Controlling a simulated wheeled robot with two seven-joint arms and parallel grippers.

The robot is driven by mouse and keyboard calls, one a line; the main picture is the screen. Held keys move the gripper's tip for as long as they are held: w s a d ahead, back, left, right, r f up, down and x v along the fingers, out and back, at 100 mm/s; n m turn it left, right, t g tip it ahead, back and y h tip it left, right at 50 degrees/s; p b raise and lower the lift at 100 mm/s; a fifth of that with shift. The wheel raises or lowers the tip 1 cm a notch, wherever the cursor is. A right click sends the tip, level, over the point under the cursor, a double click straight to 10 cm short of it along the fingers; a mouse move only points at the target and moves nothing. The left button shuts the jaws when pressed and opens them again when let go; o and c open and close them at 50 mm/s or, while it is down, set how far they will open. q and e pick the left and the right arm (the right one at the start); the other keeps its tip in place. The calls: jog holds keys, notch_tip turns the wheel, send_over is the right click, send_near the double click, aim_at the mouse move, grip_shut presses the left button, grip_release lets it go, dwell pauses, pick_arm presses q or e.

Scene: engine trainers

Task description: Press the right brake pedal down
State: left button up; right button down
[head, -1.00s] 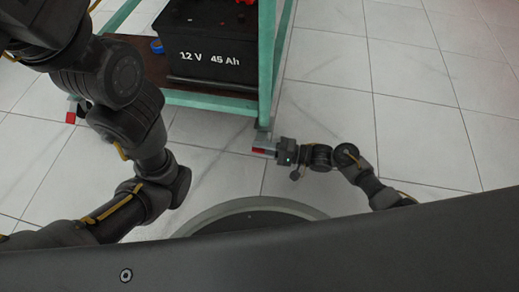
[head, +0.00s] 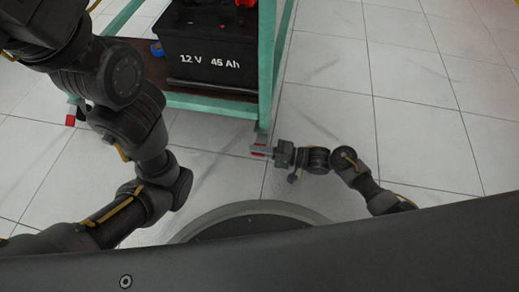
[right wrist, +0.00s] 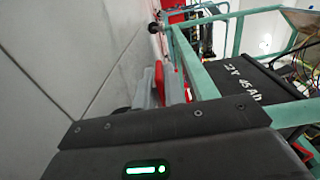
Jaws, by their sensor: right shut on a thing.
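The red right brake pedal (head: 258,154) is at the foot of the teal frame's front right post, low above the floor. My right gripper (head: 264,149) reaches it from the right and is shut on it; the fingers hide part of the pedal. In the right wrist view the red pedal (right wrist: 159,79) shows between the pale grey fingers (right wrist: 158,93). How far the pedal is tilted cannot be told. My left arm crosses the left side of the head view, and its gripper is out of frame.
The teal trainer frame (head: 267,70) carries a black battery (head: 208,75) marked 12 V 45 Ah on a brown shelf. Another red pedal (head: 70,120) is at the front left corner. Tiled floor to the right is clear.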

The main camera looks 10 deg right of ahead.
jog(key=shift+f+n, duration=0.5)
jog(key=shift+n, duration=0.3)
jog(key=shift+w+d+f+n, duration=0.1)
jog(key=shift+f+n, duration=0.65)
jog(key=shift+n, duration=0.45)
jog(key=shift+w+f+n, duration=0.15)
jog(key=shift+f+n, duration=0.2)
jog(key=shift+n, duration=0.45)
jog(key=c, duration=1.5)
grip_release()
jog(key=p+v, duration=0.3)
jog(key=v, duration=0.8)
jog(key=shift+r+p, duration=0.1)
jog(key=shift+p, duration=0.25)
